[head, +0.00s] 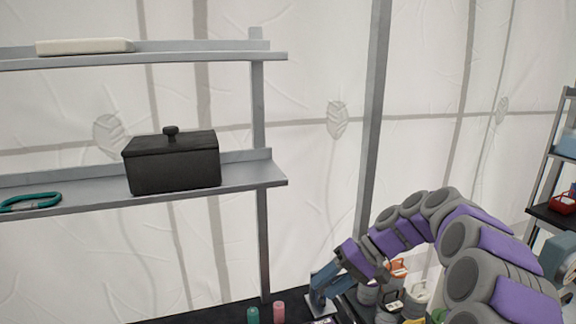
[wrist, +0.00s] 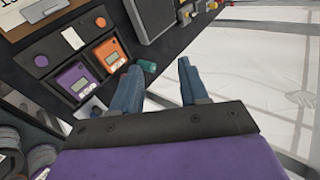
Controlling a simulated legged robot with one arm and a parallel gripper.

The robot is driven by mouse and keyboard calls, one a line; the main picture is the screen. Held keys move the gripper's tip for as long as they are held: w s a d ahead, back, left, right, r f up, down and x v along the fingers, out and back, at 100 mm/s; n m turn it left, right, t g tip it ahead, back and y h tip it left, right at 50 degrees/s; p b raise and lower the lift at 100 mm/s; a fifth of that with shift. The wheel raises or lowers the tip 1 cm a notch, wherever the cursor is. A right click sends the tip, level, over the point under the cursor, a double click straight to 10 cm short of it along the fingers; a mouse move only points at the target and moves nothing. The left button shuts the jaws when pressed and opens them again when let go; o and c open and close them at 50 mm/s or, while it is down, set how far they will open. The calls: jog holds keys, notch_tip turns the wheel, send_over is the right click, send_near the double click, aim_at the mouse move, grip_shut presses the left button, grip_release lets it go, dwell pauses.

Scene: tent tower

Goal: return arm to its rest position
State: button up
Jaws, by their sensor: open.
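My arm arches through the lower right of the head view, with purple and grey links. My gripper (head: 318,293) hangs at its end, pointing down near the dark table. In the wrist view, the two blue fingers of my gripper (wrist: 158,85) are spread apart with nothing between them. Beyond the fingers lies a dark table (wrist: 172,48) holding a purple device (wrist: 75,80) and an orange device (wrist: 108,52). A teal cylinder (wrist: 147,65) stands close to the left finger; I cannot tell whether they touch.
A metal shelf (head: 250,177) at left bears a black lidded box (head: 172,165) and a teal carabiner-like item (head: 32,202). A white slab (head: 85,46) lies on the upper shelf. A teal bottle (head: 253,315) and a pink bottle (head: 278,312) stand left of my gripper. Another rack (head: 548,212) stands right.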

jog(key=s+a+f+h, duration=0.15)
jog(key=s+h, duration=0.55)
jog(key=s, duration=1.9)
jog(key=s+d+f+m+h, duration=0.1)
jog(key=s+d+f, duration=0.1)
jog(key=s, duration=0.3)
jog(key=s+d+f+h, duration=0.1)
jog(key=s+d+f, duration=0.1)
jog(key=s+d, duration=0.2)
jog(key=shift+s+f+m+h, duration=0.3)
jog(key=shift+s+m, duration=0.1)
jog(key=shift+s, duration=0.5)
